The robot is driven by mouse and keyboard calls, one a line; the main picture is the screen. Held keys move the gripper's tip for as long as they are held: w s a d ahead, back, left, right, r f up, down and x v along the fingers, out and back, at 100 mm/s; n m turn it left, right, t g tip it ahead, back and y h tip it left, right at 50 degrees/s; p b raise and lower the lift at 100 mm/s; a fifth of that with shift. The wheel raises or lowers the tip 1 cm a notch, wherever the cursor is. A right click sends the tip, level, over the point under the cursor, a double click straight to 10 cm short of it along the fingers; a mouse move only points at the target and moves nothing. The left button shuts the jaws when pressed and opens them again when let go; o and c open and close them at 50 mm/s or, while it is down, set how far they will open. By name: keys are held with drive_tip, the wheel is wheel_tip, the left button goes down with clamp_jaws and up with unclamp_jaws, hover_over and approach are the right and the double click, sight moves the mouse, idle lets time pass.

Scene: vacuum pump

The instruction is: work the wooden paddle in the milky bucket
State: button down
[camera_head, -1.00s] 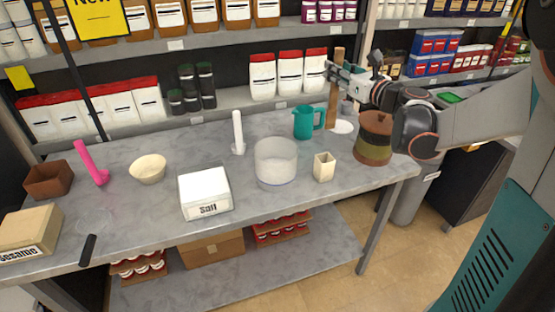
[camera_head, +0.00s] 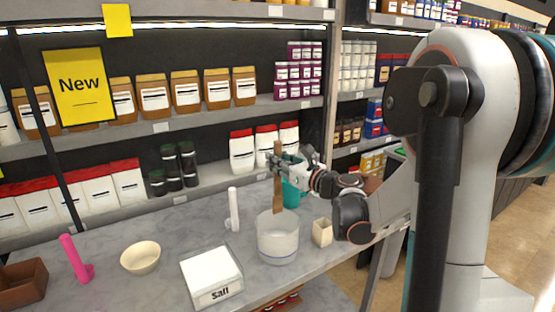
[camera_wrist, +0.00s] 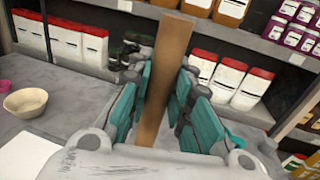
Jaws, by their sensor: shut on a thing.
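The milky bucket (camera_head: 278,243) is a translucent whitish tub standing on the grey table in the head view. My gripper (camera_head: 277,161) is shut on the wooden paddle (camera_head: 278,190), a flat brown strip held roughly upright. The paddle's lower end is at the bucket's mouth; I cannot tell how far inside it reaches. In the wrist view the paddle (camera_wrist: 165,75) runs between the teal pads of my gripper (camera_wrist: 168,95). The bucket is not visible in the wrist view.
A white upright stick on a base (camera_head: 233,210) is to the left, a Salt box (camera_head: 212,276) at front left, and a small cream box (camera_head: 322,232) at right. Shelves of goods rise behind.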

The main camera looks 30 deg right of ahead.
sight(279, 203)
drive_tip(key=shift+f+b, duration=5.75)
drive_tip(key=shift+f, duration=1.55)
drive_tip(key=shift+a+v, duration=0.1)
drive_tip(key=shift+v, duration=0.65)
drive_tip(key=shift+a+v, duration=0.15)
drive_tip(key=shift+v, duration=0.6)
drive_tip(key=w+d, duration=0.3)
drive_tip(key=shift+w+a, duration=0.1)
